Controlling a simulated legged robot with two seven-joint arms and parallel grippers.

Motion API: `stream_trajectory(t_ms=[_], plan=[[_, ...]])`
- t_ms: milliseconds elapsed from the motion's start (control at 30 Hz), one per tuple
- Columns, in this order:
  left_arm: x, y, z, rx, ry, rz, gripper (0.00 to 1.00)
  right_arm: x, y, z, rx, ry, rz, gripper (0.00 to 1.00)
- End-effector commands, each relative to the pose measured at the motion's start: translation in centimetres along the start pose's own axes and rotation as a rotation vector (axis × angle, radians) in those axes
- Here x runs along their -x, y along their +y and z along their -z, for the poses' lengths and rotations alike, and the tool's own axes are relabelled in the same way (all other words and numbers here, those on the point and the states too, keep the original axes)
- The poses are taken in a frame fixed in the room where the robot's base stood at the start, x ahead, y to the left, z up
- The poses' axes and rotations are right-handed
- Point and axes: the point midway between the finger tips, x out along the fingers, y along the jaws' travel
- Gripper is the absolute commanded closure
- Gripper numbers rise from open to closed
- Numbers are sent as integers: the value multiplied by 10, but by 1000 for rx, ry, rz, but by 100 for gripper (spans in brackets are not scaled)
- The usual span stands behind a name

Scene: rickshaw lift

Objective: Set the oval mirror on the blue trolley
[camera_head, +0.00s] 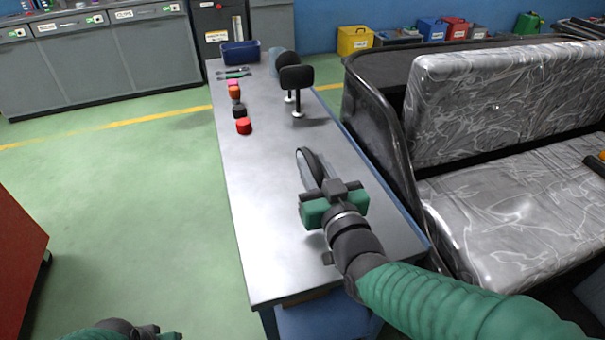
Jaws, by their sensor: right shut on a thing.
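The blue trolley (262,210) has a long grey metal top with blue sides and runs away from me through the middle of the view. My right gripper (325,188) is over the right side of its near half, shut on the oval mirror (311,168). The mirror is a dark-rimmed oval seen nearly edge-on, standing out beyond the fingers. I cannot tell whether it touches the trolley top. The gripper hides its near end. My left gripper (165,332) only just shows at the bottom left edge, away from the trolley; its jaws are unclear.
Black-headed pieces on short stands (296,84), a red cap (243,126), other small caps and a blue bin (240,53) occupy the trolley's far half. The rickshaw seat (500,215) is close on the right. A red cabinet (20,255) stands left. The trolley's near left top is bare.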

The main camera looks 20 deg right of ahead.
Motion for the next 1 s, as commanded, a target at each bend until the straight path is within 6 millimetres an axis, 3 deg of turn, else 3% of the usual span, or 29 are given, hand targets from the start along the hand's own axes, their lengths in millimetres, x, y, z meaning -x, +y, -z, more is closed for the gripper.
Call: stream_trajectory(t_ms=[33,133,400,467,700,900,1000], plan=[[23,0,6,0,1,0,64,-9,2,11,1,-7,-1,100],[54,0,13,1,1,0,64,-26,3,14,5,-11,0,100],[118,0,28,1,1,0,64,-46,12,8,2,-10,1,100],[102,0,25,1,2,0,64,-63,18,-6,1,1,0,100],[100,0,24,1,0,0,64,-124,32,-12,3,1,2,100],[100,0,24,1,1,0,64,-148,38,-13,3,0,1,100],[94,0,22,1,1,0,64,-148,38,-35,3,-5,2,100]])
